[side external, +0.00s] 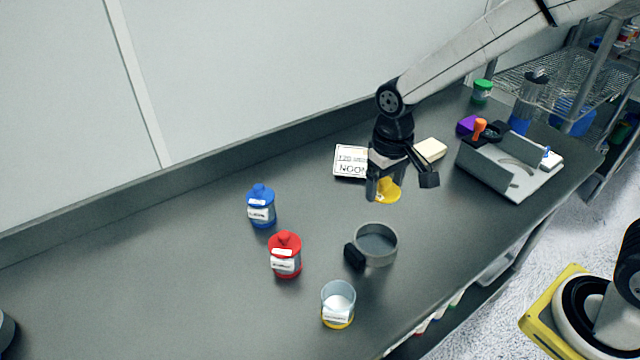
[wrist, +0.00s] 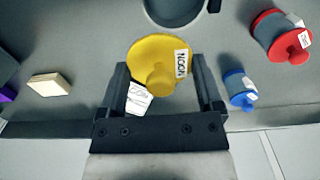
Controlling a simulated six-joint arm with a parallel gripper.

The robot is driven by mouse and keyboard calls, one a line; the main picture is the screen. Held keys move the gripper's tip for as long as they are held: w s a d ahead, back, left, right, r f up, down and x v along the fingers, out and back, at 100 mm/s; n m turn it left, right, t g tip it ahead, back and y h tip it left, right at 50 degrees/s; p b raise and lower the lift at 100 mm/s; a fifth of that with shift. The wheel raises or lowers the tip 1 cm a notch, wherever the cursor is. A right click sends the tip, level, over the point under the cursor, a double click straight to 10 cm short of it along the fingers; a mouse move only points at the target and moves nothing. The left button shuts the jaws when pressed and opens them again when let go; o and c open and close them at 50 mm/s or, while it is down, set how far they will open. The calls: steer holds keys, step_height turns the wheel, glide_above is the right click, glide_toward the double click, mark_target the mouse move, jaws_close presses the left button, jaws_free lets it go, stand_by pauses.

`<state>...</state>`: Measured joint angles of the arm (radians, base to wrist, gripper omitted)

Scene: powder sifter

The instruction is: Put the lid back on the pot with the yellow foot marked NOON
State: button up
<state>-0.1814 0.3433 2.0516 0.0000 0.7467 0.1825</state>
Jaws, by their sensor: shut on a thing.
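In the side external view the yellow lid (side external: 386,191) hangs below my gripper (side external: 402,188), above the counter and behind the grey sieve. The pot with the yellow foot (side external: 338,305) stands upright and uncovered near the counter's front edge, with white powder inside. Its label is too small to read there. The gripper hides part of the lid in the side view.
A grey sieve (side external: 376,244) with a black handle lies between the lid and the pot. The red pot (side external: 285,255) and blue pot (side external: 261,206) stand lidded to the left. A NOON sign (side external: 350,160), cream block (side external: 431,150) and metal tray (side external: 512,170) are behind.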

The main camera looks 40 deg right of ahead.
stand_by(0.5)
steer(key=shift+s+a, duration=0.1)
steer(key=shift+a, duration=0.35)
steer(key=s+a+n, duration=0.4)
steer(key=a, duration=0.4)
steer(key=s+a+n, duration=0.4)
steer(key=a, duration=0.4)
steer(key=shift+s+r+n, duration=0.3)
steer(key=shift+s+n, duration=0.1)
steer(key=shift+a+f, duration=0.1)
steer(key=shift+f, duration=0.05)
steer(key=shift+f, duration=3.05)
steer(key=shift+f, duration=0.2)
steer(key=o, duration=1)
steer(key=shift+c, duration=0.2)
